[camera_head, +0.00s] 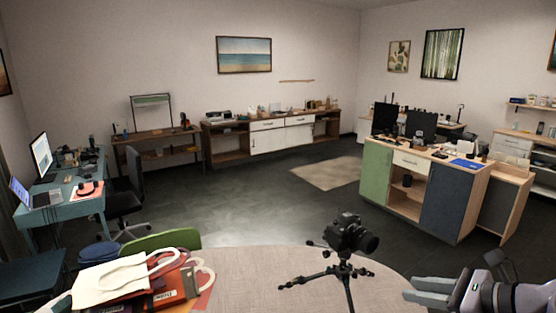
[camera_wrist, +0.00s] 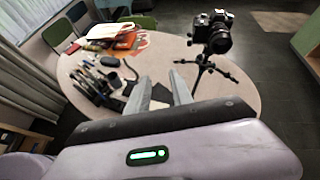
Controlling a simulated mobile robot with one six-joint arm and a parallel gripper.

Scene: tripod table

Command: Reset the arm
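My gripper (camera_head: 408,287) is at the lower right of the head view, over the right edge of the round table (camera_head: 250,265). In the wrist view my gripper (camera_wrist: 158,76) shows two grey fingers standing apart with nothing between them, so it is open and empty. A black camera on a small tripod (camera_head: 350,236) stands upright on the table, left of my gripper and apart from it. The same camera (camera_wrist: 212,32) is beyond the fingers, to the right, in the wrist view.
Bags and books (camera_head: 140,280) lie at the table's left. A wooden cabinet island (camera_head: 425,190) is farther right.

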